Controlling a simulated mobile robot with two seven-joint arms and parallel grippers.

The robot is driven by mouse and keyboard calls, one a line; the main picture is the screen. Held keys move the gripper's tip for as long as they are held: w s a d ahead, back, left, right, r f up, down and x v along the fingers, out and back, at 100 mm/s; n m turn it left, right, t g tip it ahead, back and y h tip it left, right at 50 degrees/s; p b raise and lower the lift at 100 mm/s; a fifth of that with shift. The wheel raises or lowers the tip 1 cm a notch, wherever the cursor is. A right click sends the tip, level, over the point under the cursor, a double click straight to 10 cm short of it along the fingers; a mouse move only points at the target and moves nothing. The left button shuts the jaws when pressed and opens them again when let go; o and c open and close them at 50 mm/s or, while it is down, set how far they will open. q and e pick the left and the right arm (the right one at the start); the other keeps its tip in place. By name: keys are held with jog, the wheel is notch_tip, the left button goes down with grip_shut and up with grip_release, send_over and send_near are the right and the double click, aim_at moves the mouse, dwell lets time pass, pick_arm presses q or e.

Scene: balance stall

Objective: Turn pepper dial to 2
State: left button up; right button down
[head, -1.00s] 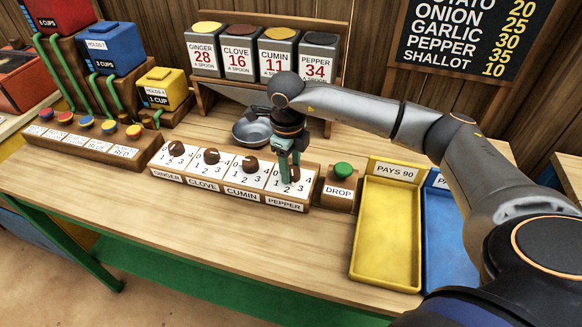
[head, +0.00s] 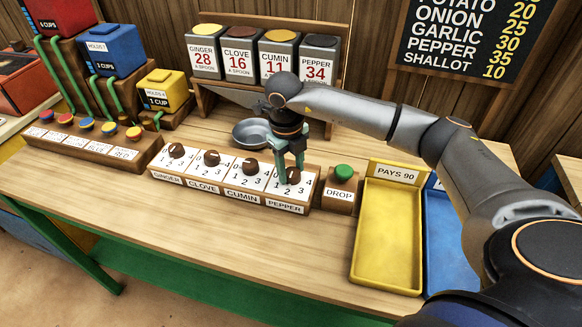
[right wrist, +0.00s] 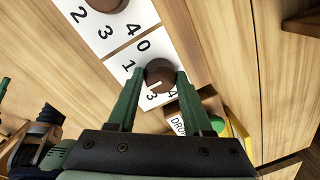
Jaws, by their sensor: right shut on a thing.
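The pepper dial (head: 293,177) is a round brown knob on a white plate numbered 0 to 4, at the right end of the dial row, above the PEPPER label (head: 285,207). My right gripper (head: 291,173) points down from above with its green fingers on either side of this knob. In the right wrist view the fingers are shut on the knob (right wrist: 161,73). A pale mark shows on the knob's near side, but the exact number it points to is unclear. The 0, 1, 3 and 4 show there; the 2 seems hidden by a finger. My left gripper is out of view.
The cumin dial (head: 250,164) is close on the left, with the clove (head: 211,158) and ginger (head: 176,151) dials beyond. The green DROP button (head: 343,171) stands close on the right. A metal bowl (head: 252,134) sits behind. The counter in front is clear.

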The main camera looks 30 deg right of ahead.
aim_at(288, 174)
jog(key=shift+r, duration=0.1)
jog(key=shift+c, duration=1.6)
grip_release()
notch_tip(288, 174, up, 12)
jog(key=shift+a+r+b, duration=0.2)
jog(key=shift+a+b, duration=0.25)
jog(key=shift+s+f, duration=0.1)
jog(key=shift+s, duration=0.05)
